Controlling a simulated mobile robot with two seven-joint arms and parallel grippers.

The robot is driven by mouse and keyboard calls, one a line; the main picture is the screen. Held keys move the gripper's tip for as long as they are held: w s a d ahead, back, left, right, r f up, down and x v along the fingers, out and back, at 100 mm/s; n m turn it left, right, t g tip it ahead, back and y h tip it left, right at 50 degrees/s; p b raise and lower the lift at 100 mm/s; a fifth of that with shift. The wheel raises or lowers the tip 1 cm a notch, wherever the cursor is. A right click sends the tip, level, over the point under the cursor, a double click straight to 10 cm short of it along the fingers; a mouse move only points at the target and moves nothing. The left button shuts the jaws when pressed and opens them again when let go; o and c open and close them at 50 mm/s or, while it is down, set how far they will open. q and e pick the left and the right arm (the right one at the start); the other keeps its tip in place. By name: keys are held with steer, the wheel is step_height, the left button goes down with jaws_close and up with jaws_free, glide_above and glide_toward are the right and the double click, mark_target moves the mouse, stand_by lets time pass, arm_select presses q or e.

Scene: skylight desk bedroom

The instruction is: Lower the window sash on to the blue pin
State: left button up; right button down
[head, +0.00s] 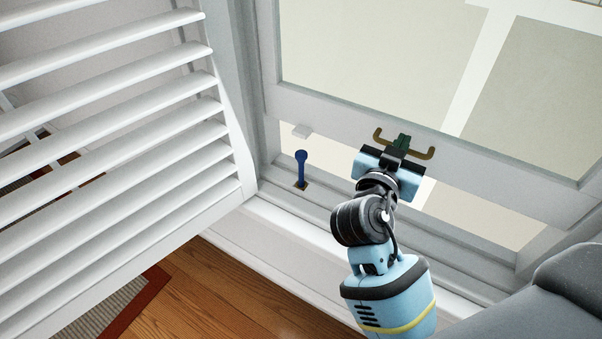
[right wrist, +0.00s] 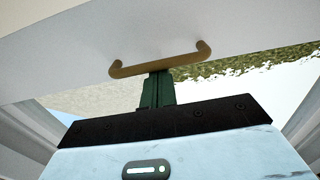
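The white window sash (head: 330,112) is raised, with an open gap between its bottom rail and the sill (head: 285,196). The blue pin (head: 301,168) stands upright on a small brass plate on the sill, left of my right gripper. Its round head is below the sash rail and apart from it. A brass handle (head: 424,154) with curled ends is on the rail. My right gripper (head: 402,142) has its green fingers at the middle of the handle and appears shut on it. The handle also shows in the right wrist view (right wrist: 190,60). My left gripper is out of view.
A white louvred shutter (head: 120,130) fills the left side, close to the pin. The wooden floor (head: 200,300) and a rug edge (head: 125,312) lie below the sill.

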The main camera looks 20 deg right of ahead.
arm_select(q)
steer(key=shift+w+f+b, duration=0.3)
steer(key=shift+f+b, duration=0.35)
steer(key=shift+b, duration=0.25)
arm_select(e)
step_height(320, 180, down, 3)
steer(key=shift+r, duration=0.2)
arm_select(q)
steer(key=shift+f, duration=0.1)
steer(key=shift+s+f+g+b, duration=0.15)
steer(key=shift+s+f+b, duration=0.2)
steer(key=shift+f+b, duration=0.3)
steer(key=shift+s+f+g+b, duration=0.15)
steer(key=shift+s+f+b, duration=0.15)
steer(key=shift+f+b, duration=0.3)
arm_select(e)
steer(key=shift+f, duration=0.9)
